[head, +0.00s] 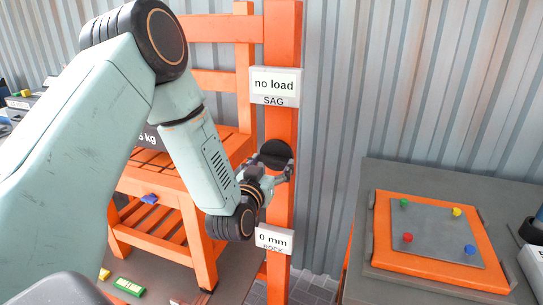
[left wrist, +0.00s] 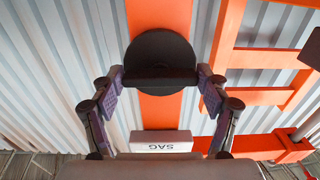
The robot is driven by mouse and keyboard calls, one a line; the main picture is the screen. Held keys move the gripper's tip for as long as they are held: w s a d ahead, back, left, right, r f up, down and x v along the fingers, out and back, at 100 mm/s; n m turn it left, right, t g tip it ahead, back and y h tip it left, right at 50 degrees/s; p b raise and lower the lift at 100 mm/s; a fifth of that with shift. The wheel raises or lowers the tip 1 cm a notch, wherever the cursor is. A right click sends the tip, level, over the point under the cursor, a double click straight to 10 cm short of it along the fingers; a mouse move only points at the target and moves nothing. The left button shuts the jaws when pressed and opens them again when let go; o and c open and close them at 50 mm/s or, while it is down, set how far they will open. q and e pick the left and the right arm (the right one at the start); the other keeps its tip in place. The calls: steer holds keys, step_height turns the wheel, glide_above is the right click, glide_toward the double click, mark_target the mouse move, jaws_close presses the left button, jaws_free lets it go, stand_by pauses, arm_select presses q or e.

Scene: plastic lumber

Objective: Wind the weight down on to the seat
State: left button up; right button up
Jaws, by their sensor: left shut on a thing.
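An orange slatted chair stands left of centre in the head view, its seat (head: 150,178) partly hidden by my left arm. A dark weight (head: 150,138) marked "kg" shows over the seat behind that arm; whether it touches is hidden. A black round knob (head: 275,153) sits on an orange post (head: 283,125). My left gripper (head: 279,177) is shut on the knob. In the left wrist view the knob (left wrist: 160,47) has a dark bar across it, with the fingertips at either end. My right gripper is out of view.
A sign (head: 274,86) on the post reads "no load", SAG; a lower one (head: 274,239) reads "0 mm", ROCK. At right, a grey table (head: 395,178) holds an orange-framed panel (head: 432,267) with coloured pegs. Small coloured pieces lie at lower left. A corrugated wall stands behind.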

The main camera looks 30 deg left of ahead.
arm_select(q)
steer(key=m+p, duration=0.5)
steer(key=m, duration=0.1)
steer(key=shift+r+m, duration=0.15)
steer(key=shift+m, duration=0.15)
steer(key=m+p, duration=0.4)
steer(key=m, duration=0.1)
steer(key=shift+a+r+p, duration=0.1)
steer(key=shift+p, duration=0.2)
steer(key=m+p, duration=0.4)
steer(key=m, duration=0.2)
steer(key=shift+m+p, duration=0.3)
steer(key=m+p, duration=0.2)
steer(key=m, duration=0.2)
steer(key=shift+m+p, duration=0.3)
steer(key=shift+m, duration=0.1)
steer(key=o, duration=1.1)
steer(key=shift+o, duration=0.2)
steer(key=shift+s, duration=0.1)
